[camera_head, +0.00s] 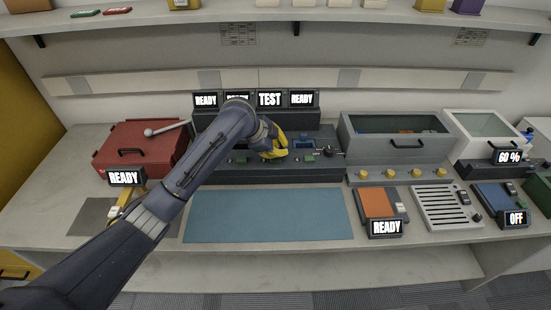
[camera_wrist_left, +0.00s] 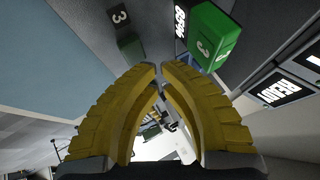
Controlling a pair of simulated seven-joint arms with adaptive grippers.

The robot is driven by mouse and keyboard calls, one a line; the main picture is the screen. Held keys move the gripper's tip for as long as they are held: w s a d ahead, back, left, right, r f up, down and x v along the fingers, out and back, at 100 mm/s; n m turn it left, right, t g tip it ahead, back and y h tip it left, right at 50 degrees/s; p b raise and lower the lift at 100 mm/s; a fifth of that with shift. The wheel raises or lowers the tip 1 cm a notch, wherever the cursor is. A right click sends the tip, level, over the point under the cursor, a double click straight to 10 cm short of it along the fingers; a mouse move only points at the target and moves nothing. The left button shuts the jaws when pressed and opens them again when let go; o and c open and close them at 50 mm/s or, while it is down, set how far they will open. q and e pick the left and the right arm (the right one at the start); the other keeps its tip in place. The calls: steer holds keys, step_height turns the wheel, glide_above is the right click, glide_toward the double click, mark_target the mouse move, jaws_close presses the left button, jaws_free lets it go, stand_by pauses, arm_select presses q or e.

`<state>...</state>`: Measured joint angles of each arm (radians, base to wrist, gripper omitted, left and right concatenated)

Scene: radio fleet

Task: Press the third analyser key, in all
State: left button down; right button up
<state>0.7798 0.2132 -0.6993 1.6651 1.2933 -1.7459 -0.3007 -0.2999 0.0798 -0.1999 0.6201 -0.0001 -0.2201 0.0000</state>
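A dark analyser bank (camera_head: 330,172) stands at the back of the table with a row of displays on top. The third display from the left (camera_head: 270,99) reads TEST. In the left wrist view, a dark green key (camera_wrist_left: 130,46) sits by a plate marked 3 (camera_wrist_left: 118,15), and a bright green block (camera_wrist_left: 212,38) also bears a 3. My left gripper (camera_head: 276,152) is in front of the third analyser and hides its key in the head view. Its yellow fingers (camera_wrist_left: 159,68) are shut with tips together and nothing between them. The tips appear apart from the key; the exact gap is unclear.
The other displays that can be read, such as the rightmost one (camera_head: 302,99), say READY. A blue mat (camera_head: 268,216) lies clear in front. A red case (camera_head: 142,147) is at left; a grey bin (camera_head: 395,143) and yellow knobs (camera_head: 390,173) are at right.

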stand_by(0.3)
arm_select(q)
steer(key=shift+r, duration=2.55)
